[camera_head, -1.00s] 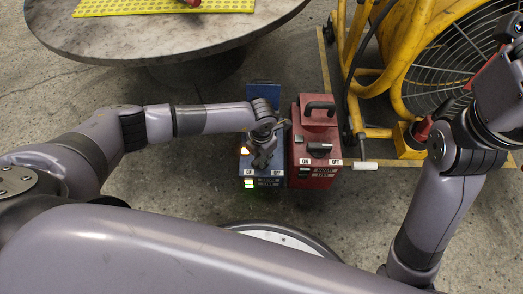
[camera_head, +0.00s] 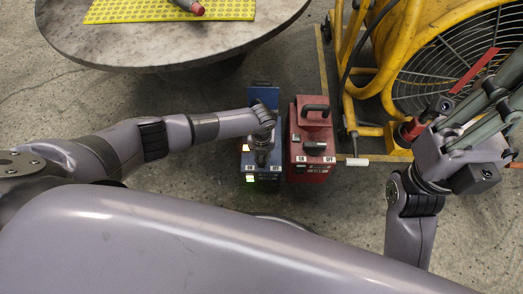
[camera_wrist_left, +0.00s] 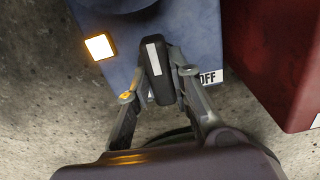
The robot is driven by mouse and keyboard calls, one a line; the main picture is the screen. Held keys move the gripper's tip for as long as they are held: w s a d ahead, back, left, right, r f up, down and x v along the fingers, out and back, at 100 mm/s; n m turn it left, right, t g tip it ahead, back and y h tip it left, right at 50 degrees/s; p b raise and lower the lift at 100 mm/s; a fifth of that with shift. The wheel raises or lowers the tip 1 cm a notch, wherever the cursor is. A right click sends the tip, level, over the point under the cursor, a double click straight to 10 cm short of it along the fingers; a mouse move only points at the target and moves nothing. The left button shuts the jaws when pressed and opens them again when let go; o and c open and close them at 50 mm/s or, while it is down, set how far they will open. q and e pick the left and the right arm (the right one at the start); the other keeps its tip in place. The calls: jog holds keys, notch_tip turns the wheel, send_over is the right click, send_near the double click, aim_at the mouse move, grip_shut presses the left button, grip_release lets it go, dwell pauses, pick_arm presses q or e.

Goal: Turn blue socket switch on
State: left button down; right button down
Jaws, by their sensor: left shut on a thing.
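The blue socket box (camera_head: 262,98) stands on the floor left of the red box. It also fills the top of the left wrist view (camera_wrist_left: 190,30). Its black switch knob (camera_wrist_left: 157,72) has a white mark, which runs nearly upright in that view. My left gripper (camera_wrist_left: 162,80) is shut on the knob, one finger on each side. An OFF label (camera_wrist_left: 209,77) shows right of the knob. An amber light (camera_wrist_left: 99,47) is lit on the box, and a green light (camera_head: 250,180) glows low on its front. My right gripper (camera_head: 492,112) is at the right, its grip unclear.
The red box (camera_head: 310,135) stands close beside the blue one. A yellow fan (camera_head: 400,45) stands behind on the right. A round table (camera_head: 150,55) with a yellow mat (camera_head: 130,12) is at the back left. Bare floor lies in front of the boxes.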

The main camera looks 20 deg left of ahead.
pick_arm(q)
jog(key=shift+n, duration=0.3)
jog(key=c, duration=1.4)
grip_release()
jog(key=shift+c, duration=0.2)
notch_tip(320, 180, up, 12)
